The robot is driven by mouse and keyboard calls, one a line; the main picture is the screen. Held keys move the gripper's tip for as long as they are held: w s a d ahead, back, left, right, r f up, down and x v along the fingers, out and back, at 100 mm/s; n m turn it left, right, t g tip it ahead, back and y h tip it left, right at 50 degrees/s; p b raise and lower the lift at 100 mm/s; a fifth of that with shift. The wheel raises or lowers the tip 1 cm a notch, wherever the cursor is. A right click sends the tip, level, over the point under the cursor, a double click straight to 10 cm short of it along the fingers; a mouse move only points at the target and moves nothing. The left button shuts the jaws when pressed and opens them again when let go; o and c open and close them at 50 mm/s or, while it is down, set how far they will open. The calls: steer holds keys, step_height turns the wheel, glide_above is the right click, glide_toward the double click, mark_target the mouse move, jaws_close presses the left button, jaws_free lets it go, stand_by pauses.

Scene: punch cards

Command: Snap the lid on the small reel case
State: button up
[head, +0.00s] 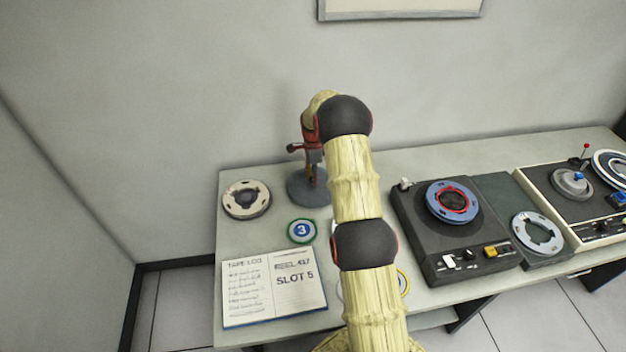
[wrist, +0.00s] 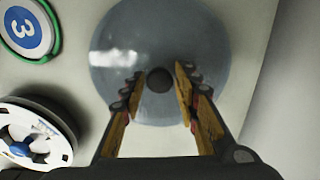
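A round, shiny blue-grey lid (wrist: 120,35) with a dark knob (wrist: 159,80) at its centre lies on the table. In the head view the lid (head: 306,194) is below my gripper (head: 309,172). In the wrist view my gripper (wrist: 158,76) is open. Its two fingers are on either side of the knob, with gaps visible. A round white-rimmed case (wrist: 62,158) with a dark inside and a small white reel with a blue hub (wrist: 20,149) is at the lower left of the wrist view, partly cut off. My arm mostly hides it in the head view.
A green-rimmed badge marked 3 (head: 301,230) lies near the lid. A cream reel (head: 246,187) is to the left, an open log book (head: 274,289) at the front. A dark tape deck (head: 440,238) and a grey reel (head: 538,233) are to the right. The wall stands behind.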

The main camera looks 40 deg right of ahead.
steer(key=c, duration=0.6)
steer(key=shift+c, duration=0.2)
steer(key=shift+r, duration=0.1)
steer(key=shift+r+p, duration=1.8)
steer(key=shift+r, duration=1.65)
steer(key=shift+r, duration=0.1)
